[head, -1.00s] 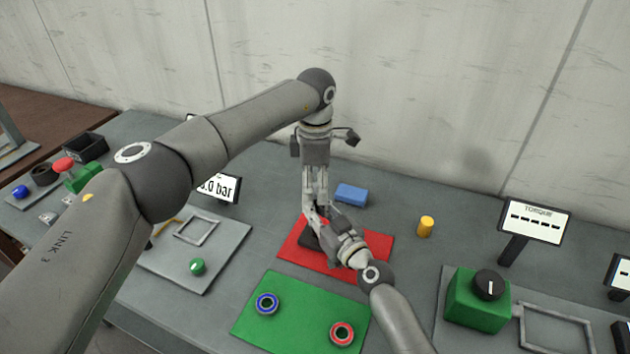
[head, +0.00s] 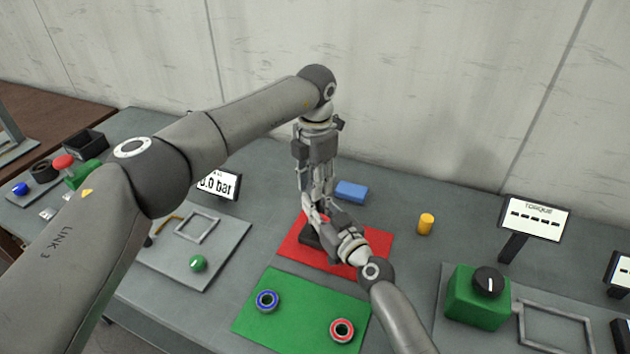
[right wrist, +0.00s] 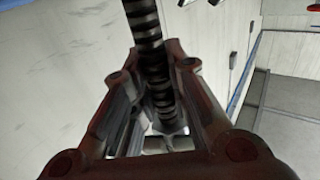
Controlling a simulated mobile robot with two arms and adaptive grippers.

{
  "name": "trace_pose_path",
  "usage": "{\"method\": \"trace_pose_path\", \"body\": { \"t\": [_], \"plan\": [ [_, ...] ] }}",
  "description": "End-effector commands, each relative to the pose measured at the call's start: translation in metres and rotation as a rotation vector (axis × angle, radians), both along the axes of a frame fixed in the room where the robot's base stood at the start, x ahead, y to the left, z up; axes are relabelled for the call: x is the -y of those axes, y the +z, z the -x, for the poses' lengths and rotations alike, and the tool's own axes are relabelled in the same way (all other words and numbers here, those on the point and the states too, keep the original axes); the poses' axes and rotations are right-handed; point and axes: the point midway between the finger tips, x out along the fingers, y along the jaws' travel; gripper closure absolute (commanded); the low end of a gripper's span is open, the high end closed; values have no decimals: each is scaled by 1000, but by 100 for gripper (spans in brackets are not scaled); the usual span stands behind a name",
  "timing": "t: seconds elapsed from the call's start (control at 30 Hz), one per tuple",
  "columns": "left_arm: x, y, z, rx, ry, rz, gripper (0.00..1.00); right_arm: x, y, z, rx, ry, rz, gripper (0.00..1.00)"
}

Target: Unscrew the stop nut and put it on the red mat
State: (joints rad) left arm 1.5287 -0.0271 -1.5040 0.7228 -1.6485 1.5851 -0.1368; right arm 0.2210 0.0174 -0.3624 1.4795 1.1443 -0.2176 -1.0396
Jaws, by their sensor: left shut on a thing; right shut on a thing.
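The red mat (head: 375,247) lies on the bench, and the dark base of a screw jack (head: 310,238) stands on it. My left gripper (head: 317,207) points straight down over the jack, its fingers closed at the upper part. The stop nut does not show clearly; the fingers cover that place. My right gripper (head: 322,222) reaches in low from the right and is shut on the jack. In the right wrist view a dark threaded spindle (right wrist: 150,60) runs down between the right gripper's fingers (right wrist: 160,140). The exact contact is hidden.
A green mat (head: 290,330) in front carries a blue ring (head: 267,300) and a red ring (head: 342,330). A blue block (head: 351,191) and a yellow cylinder (head: 426,225) stand behind and to the right. A green knob box (head: 475,305) and a torque display (head: 535,217) are farther right.

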Motion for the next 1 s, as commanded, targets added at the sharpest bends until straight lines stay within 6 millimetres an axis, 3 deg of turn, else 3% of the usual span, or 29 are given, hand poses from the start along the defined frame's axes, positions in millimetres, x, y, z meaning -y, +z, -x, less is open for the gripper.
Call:
{"method": "trace_pose_path", "body": {
  "t": [0.2, 0.4, 1.0],
  "plan": [
    [0, 1, -1, 3, 351, 0, 99, 0, 0, 0, 0, 0, 0, 100],
    [0, 1, -1, 3, 544, 0, 99, 0, 0, 0, 0, 0, 0, 100],
    [0, 1, -1, 3, 537, 0, 99, 0, 0, 0, 0, 0, 0, 100]
  ]
}}
